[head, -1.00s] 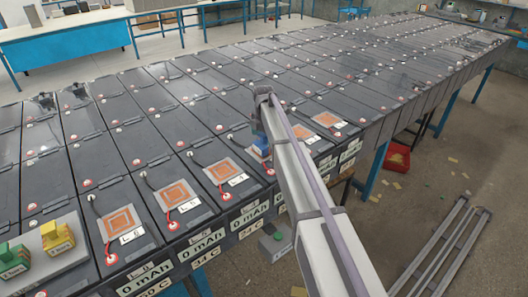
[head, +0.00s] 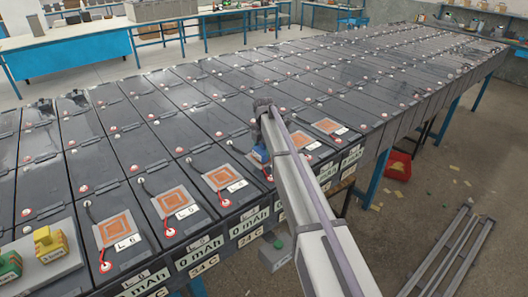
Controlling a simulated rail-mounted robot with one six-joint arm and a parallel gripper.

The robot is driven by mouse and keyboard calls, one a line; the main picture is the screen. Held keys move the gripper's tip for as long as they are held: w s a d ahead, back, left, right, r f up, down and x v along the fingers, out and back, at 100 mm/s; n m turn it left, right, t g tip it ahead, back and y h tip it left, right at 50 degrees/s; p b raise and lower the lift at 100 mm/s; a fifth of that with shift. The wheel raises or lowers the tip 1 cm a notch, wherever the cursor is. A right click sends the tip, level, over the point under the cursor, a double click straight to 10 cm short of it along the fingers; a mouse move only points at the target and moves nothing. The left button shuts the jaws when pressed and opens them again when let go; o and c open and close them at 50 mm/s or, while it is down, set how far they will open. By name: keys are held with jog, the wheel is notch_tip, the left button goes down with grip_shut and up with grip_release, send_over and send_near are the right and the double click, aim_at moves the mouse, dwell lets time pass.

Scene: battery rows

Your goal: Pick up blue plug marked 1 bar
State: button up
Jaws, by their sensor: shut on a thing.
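The blue plug (head: 259,154) shows as a small blue block at the lower end of my gripper (head: 261,158), over the front row of batteries, right of the pad labelled L 4. My gripper is shut on it. My own arm hides much of the plug and the fingers, and no marking on the plug can be read. I cannot tell whether the plug touches the pad below it.
Pads (head: 223,180) with red and black wires lie on the front batteries. A yellow plug (head: 50,244) and a green plug (head: 9,266) sit on a grey tray (head: 58,265) at lower left. A red bin (head: 398,165) stands on the floor at right.

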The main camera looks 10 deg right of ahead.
notch_tip(320, 180, up, 10)
jog(key=p, duration=1)
jog(key=shift+r, duration=0.15)
